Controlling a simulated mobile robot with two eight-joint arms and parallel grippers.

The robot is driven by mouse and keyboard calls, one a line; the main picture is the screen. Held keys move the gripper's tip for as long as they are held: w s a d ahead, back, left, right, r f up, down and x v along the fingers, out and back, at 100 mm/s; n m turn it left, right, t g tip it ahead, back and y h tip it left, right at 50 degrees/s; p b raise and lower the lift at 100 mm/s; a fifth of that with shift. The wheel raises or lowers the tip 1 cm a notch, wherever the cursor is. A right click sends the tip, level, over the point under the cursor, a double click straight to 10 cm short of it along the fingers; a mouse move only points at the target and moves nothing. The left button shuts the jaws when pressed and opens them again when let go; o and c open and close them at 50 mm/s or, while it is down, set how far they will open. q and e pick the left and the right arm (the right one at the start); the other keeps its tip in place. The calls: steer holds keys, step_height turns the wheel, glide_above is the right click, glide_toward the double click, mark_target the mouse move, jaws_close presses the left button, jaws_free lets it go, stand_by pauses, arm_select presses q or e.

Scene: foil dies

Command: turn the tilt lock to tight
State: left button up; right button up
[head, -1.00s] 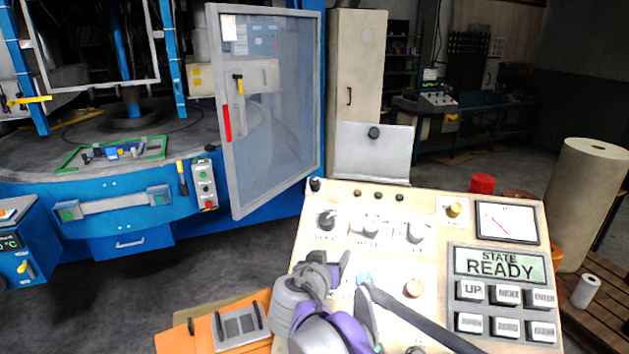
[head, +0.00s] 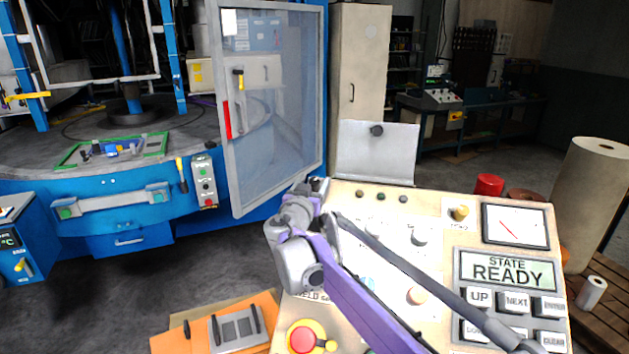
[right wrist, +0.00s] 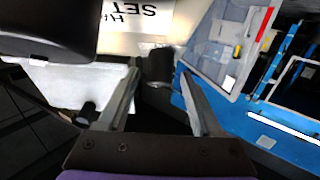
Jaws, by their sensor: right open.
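My right gripper (head: 318,192) is at the far left corner of the cream control console (head: 430,205), and its arm covers part of the console's left side. In the right wrist view my right gripper (right wrist: 159,77) is open. A black knob (right wrist: 160,64) shows between or just beyond its fingertips, and I cannot tell whether the fingers touch it. This knob seems to be the tilt lock, but no label on it is readable. In the head view the gripper mostly hides it. I cannot read its setting. My left gripper is not in view.
A clear guard door (head: 270,110) stands open close beyond the gripper. A grey plate (head: 378,155) with a black knob rises behind the console. A red mushroom button (head: 303,338) is at the near left. The display (head: 507,270) reads STATE READY.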

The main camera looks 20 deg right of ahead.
steer(key=shift+w+d, duration=0.35)
steer(key=shift+d, duration=0.05)
